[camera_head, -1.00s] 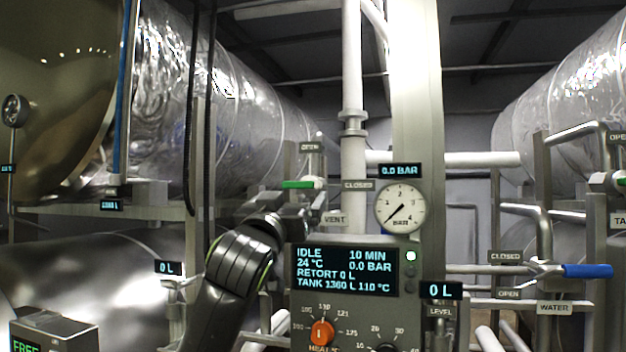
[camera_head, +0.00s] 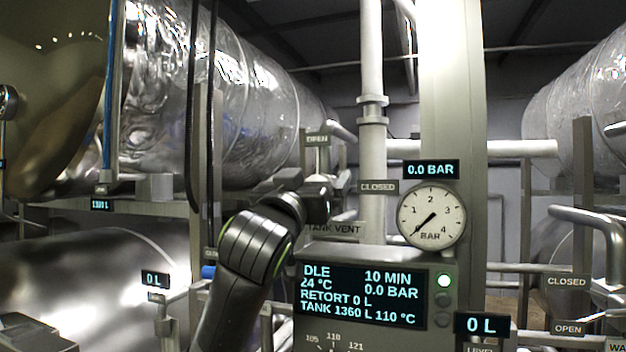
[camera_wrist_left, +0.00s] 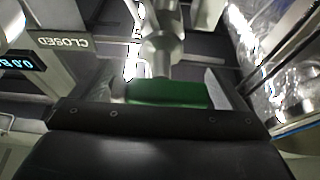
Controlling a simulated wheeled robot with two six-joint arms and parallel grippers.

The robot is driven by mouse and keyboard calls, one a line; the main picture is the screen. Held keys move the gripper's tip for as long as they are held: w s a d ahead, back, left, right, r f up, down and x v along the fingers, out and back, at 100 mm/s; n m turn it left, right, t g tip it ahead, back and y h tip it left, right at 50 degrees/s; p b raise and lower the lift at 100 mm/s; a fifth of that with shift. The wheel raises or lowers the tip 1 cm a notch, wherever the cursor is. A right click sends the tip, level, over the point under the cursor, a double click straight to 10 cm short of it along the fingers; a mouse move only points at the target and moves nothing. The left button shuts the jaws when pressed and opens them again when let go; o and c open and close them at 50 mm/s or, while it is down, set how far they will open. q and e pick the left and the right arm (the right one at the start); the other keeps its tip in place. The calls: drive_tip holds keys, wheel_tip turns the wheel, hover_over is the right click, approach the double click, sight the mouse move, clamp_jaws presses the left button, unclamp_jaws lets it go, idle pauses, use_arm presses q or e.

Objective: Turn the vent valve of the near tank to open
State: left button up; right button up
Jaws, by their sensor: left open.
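The vent valve (camera_head: 318,163) is a pale metal fitting between an OPEN sign (camera_head: 317,139) above and a TANK VENT label (camera_head: 335,228) below. A CLOSED sign (camera_head: 378,187) is to its right. Its green handle is hidden behind my left gripper (camera_head: 318,192) in the head view. In the left wrist view the green handle (camera_wrist_left: 167,94) lies across the front of my left gripper (camera_wrist_left: 168,92), between the finger sides, with the valve body (camera_wrist_left: 160,45) beyond. The gripper is open; whether it touches the handle I cannot tell. My right gripper is not in view.
A control panel (camera_head: 362,295) and a pressure gauge (camera_head: 431,215) reading near zero stand right of my arm. A white vertical pipe (camera_head: 371,75) and a wide column (camera_head: 450,90) rise behind. The big silver tank (camera_head: 245,105) is at left.

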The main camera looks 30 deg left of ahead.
use_arm(q)
drive_tip(key=shift+s, duration=0.2)
drive_tip(key=shift+c, duration=0.2)
drive_tip(key=shift+w, duration=0.1)
drive_tip(key=c, duration=0.9)
drive_tip(key=shift+s+a+f+n+g+y+b, duration=0.15)
drive_tip(key=shift+n+g+y+b, duration=0.95)
drive_tip(key=shift+n+b, duration=2.15)
drive_tip(key=shift+a+f+n+g+y+b, duration=0.2)
drive_tip(key=shift+n+g+y+b, duration=0.55)
drive_tip(key=shift+n+g+b, duration=2.25)
drive_tip(key=shift+s+a+f+n+t+y+b, duration=0.15)
drive_tip(key=shift+n+t+y+b, duration=0.6)
drive_tip(key=shift+n+b, duration=2.75)
drive_tip(key=shift+c, duration=0.2)
use_arm(e)
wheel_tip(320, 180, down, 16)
drive_tip(key=p, duration=0.3)
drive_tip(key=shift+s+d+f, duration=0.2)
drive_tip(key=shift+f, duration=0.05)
use_arm(q)
drive_tip(key=n, duration=0.3)
drive_tip(key=shift+w+g, duration=0.1)
drive_tip(key=shift+g, duration=0.15)
drive_tip(key=o, duration=1)
drive_tip(key=shift+w, duration=0.15)
